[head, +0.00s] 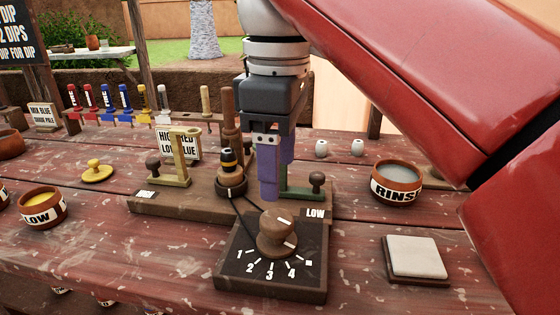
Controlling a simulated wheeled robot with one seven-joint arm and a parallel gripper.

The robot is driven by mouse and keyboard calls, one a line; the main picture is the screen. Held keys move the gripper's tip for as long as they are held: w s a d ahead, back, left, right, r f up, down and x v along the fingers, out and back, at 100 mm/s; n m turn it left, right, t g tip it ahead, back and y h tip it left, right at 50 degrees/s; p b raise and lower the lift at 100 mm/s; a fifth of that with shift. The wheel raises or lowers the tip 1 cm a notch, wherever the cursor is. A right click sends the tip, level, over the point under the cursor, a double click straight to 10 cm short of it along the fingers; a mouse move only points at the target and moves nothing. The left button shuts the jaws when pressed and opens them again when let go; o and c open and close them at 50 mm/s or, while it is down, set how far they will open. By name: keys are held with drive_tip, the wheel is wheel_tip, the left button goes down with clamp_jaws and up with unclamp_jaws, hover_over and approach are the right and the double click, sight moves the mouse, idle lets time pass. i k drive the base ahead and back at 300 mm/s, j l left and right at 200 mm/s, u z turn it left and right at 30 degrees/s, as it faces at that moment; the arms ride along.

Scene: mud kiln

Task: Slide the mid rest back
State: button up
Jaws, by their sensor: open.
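A brown wooden base (200,208) carries the rests, with a LOW label (315,212) at its right. A yellow-olive bracket-shaped rest (184,160) with a brown knob (152,163) stands at the left. A green rest (300,192) with a brown knob (317,180) is at the right, partly hidden behind my gripper (269,190). I cannot tell which rest is the mid one. My gripper points down in front of the green rest, its purple fingers seen nearly edge-on. It is open, with nothing visibly held. Whether it touches the green rest is unclear.
A black and brass post (231,178) stands close left of my fingers, with a cable. A dial box (229,270) with a wooden knob (276,233) sits in front. A RINSE bowl (397,183) and a white pad (415,257) are right. Colored tools stand behind left.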

sight(240, 147)
drive_tip(key=k, duration=1)
